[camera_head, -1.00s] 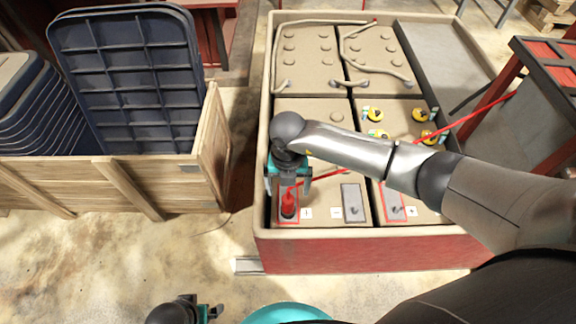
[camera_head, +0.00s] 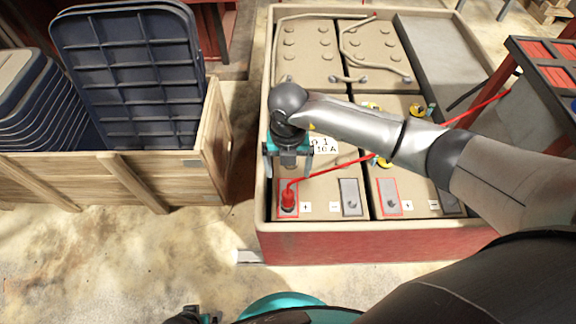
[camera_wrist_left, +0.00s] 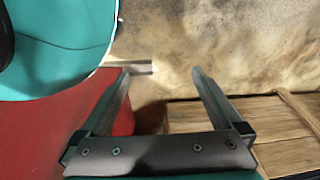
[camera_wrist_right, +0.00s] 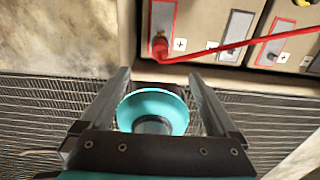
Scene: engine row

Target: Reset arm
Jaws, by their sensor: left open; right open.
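My right gripper (camera_head: 288,166) is open and empty above the near left battery of the bin, a little beyond a red plug (camera_head: 288,200). The plug stands upright on the red-framed pad at the battery's near left corner, and a red cable runs from it to the right, passing behind my right arm. In the right wrist view the red plug (camera_wrist_right: 160,46) shows beyond the open fingers (camera_wrist_right: 158,78), apart from them. My left gripper (camera_head: 206,317) barely shows at the bottom edge; in the left wrist view its fingers (camera_wrist_left: 161,78) are open with nothing between them.
A red-sided bin (camera_head: 370,247) holds several beige batteries. A wooden crate (camera_head: 95,172) with dark plastic trays (camera_head: 130,85) stands left. A dark-framed red rack (camera_head: 545,60) is at the right. Concrete floor (camera_head: 120,260) is free in front of the crate.

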